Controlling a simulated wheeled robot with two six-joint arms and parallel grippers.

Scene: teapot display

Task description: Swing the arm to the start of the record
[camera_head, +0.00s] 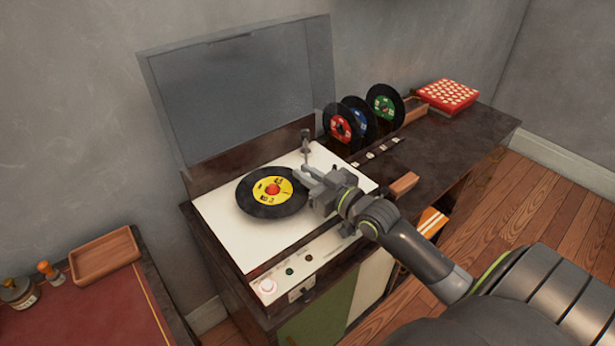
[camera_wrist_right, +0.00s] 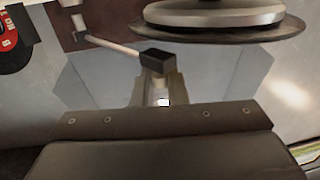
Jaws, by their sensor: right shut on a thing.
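The black record (camera_head: 243,199) with a yellow label lies flat on the player's white deck (camera_head: 232,238). The tonearm (camera_head: 306,154) has its pivot at the deck's back right, and its thin rod runs forward to my right gripper (camera_head: 302,175). In the right wrist view the pale rod (camera_wrist_right: 112,43) ends in a black head (camera_wrist_right: 160,61) at my right gripper (camera_wrist_right: 155,95). The gripper is shut on it at the record's right edge. The platter edge (camera_wrist_right: 215,30) shows close by, upper right. The exact contact is partly hidden. My left gripper is not in view.
A clear lid (camera_head: 240,85) stands open behind the deck. Several records (camera_head: 385,104) stand in a rack at the back right, near a red patterned box (camera_head: 446,95). Knobs line the front panel (camera_head: 290,271). A wooden tray (camera_head: 105,257) sits on the left table.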

